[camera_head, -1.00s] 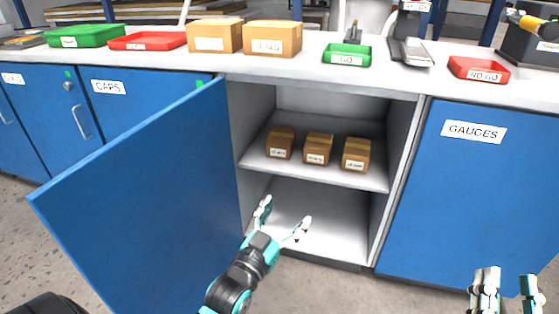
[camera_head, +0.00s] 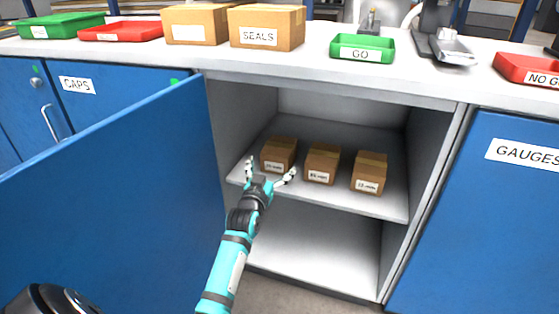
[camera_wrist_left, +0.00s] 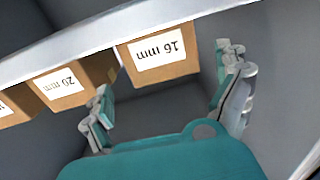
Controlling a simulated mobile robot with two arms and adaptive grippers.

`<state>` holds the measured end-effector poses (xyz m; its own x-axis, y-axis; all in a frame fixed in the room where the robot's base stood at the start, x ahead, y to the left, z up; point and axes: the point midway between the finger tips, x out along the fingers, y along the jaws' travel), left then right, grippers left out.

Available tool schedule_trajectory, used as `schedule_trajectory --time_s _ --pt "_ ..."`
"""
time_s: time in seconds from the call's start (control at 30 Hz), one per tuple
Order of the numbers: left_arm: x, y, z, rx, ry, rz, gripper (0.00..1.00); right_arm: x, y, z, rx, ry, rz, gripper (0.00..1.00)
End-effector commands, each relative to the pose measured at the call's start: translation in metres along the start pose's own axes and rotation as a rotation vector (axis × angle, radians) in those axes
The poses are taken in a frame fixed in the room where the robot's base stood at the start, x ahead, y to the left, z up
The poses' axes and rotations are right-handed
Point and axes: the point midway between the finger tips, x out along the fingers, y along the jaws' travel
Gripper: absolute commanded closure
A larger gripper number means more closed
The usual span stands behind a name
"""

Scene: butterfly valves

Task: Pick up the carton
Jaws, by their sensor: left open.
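Three small brown cartons stand in a row on the cabinet's middle shelf (camera_head: 250,180). They are the left carton (camera_head: 279,152), the middle carton (camera_head: 322,161) and the right carton (camera_head: 369,170). My left gripper (camera_head: 270,172) is open and empty in front of the left carton. In the upside-down left wrist view, this carton (camera_wrist_left: 165,58) has a label reading "16 mm" and shows ahead between the spread fingers (camera_wrist_left: 166,78). Whether a finger touches it, I cannot tell. The neighbouring carton (camera_wrist_left: 62,85) there reads "20 mm". My right gripper is out of view.
The open blue door (camera_head: 120,200) stands left of my left arm. The cabinet's right side wall (camera_head: 428,185) bounds the opening. The lower compartment (camera_head: 320,250) is empty. The counter above holds larger boxes, including one labelled "SEALS" (camera_head: 266,28), and trays.

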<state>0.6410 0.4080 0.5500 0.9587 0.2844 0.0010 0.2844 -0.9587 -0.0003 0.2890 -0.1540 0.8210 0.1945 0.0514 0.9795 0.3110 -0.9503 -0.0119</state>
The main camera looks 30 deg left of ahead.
Motion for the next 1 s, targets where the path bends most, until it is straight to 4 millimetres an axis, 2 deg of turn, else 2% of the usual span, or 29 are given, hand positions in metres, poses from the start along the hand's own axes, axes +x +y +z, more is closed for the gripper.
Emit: schedule_trajectory --time_s 0.27,0.5,0.8,0.83,1.0 --pt "0.024 -0.002 0.001 -0.001 0.003 -0.001 0.0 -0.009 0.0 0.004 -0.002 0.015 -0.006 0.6" --pt "0.056 -0.004 -0.002 -0.001 0.0 0.0 0.0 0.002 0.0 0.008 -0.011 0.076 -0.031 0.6" --pt "0.062 -0.004 -0.004 0.0 -0.001 0.0 0.0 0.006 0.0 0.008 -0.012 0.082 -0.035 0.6" --pt "0.062 -0.004 -0.004 0.0 -0.001 0.0 0.01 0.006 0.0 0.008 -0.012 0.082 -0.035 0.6" --pt "0.062 -0.004 -0.004 0.0 -0.001 0.0 0.24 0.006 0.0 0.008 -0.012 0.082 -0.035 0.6"
